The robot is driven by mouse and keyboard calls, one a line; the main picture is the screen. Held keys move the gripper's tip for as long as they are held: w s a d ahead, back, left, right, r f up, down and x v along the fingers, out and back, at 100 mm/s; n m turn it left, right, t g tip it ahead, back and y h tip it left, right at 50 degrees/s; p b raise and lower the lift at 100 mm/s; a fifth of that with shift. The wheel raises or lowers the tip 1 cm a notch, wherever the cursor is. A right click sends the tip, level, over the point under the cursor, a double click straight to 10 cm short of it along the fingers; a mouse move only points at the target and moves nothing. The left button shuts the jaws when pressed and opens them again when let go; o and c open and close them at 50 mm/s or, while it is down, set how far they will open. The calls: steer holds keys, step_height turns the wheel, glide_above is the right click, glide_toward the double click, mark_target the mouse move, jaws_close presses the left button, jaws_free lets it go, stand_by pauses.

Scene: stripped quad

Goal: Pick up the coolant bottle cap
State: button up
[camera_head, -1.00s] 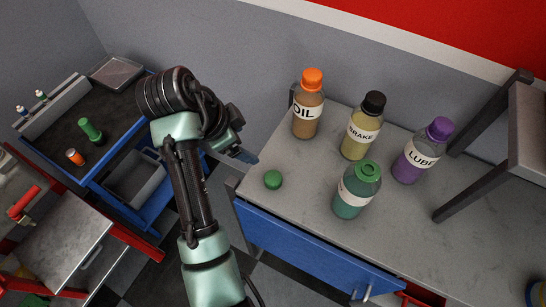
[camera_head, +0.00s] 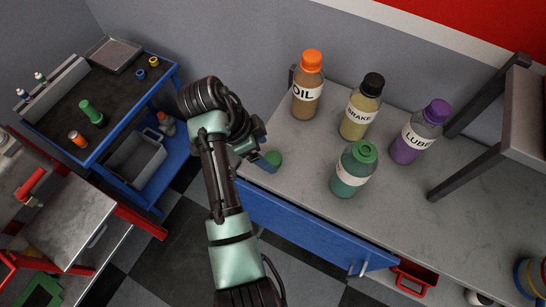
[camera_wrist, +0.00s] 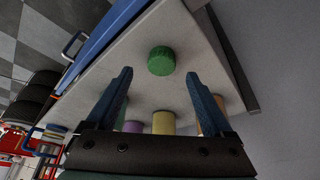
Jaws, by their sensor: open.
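The green coolant bottle cap (camera_head: 273,158) lies on the grey worktop (camera_head: 300,190) near its left front corner. In the wrist view the cap (camera_wrist: 161,60) sits a little beyond my fingertips, roughly centred between them and apart from both. My gripper (camera_wrist: 165,84) is open and empty. In the head view my gripper (camera_head: 262,160) is at the cap, and a finger partly hides it. The green coolant bottle (camera_head: 354,170) stands upright to the right of the cap, with its green top facing up.
The oil bottle (camera_head: 307,88), brake bottle (camera_head: 360,108) and lube bottle (camera_head: 419,134) stand behind and to the right. A blue cart (camera_head: 120,190) is at left. The worktop around the cap is clear. A shelf frame (camera_head: 480,140) stands at right.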

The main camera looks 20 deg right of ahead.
mark_target(272, 158)
steer(key=x, duration=0.4)
steer(key=shift+w+f, duration=0.1)
steer(key=shift+f, duration=0.15)
steer(key=shift+c, duration=0.3)
